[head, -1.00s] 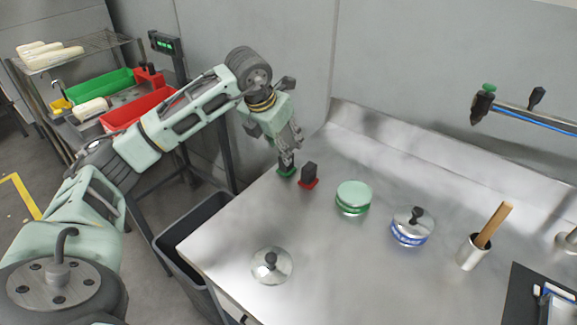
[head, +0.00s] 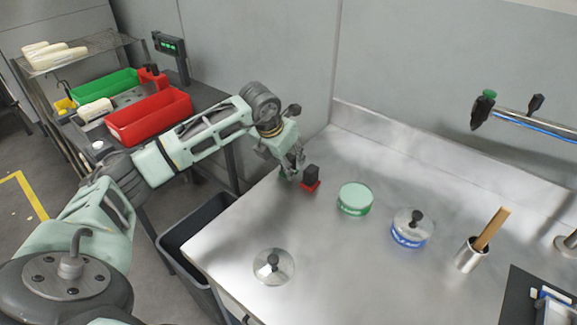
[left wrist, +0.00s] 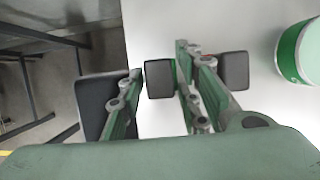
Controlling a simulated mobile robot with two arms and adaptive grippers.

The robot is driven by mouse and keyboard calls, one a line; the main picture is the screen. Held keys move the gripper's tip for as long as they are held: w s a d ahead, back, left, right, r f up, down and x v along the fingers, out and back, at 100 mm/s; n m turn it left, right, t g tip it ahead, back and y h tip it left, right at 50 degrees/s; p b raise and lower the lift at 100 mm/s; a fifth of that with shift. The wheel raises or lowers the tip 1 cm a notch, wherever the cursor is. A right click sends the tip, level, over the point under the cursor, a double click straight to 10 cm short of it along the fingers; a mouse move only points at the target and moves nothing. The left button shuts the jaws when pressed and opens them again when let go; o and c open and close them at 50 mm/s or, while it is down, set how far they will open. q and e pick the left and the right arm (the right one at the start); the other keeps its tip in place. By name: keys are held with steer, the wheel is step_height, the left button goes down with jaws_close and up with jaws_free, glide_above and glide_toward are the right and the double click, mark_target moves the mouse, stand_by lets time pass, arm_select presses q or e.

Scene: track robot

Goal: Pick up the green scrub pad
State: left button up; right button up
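The green scrub pad (head: 284,174) is near the back left edge of the steel counter, mostly hidden by my left gripper (head: 294,169) in the head view. In the left wrist view its dark block-shaped handle (left wrist: 159,79) shows between the two fingers of my left gripper (left wrist: 160,90), with a strip of green beside it. The fingers are apart, with gaps seen at the handle's sides. A red scrub pad (head: 311,180) with a dark handle stands just to the right; its handle (left wrist: 234,70) is outside the right finger. My right gripper is not in view.
A green-banded tin (head: 354,199), a blue-banded lidded tin (head: 411,230), a steel lid (head: 273,267) and a steel cup (head: 469,255) with a wooden handle stand on the counter (head: 335,275). A dark bin (head: 193,243) is below its left edge. The wall is close behind.

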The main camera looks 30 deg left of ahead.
arm_select(q)
jaws_close()
steer(key=shift+r, duration=0.15)
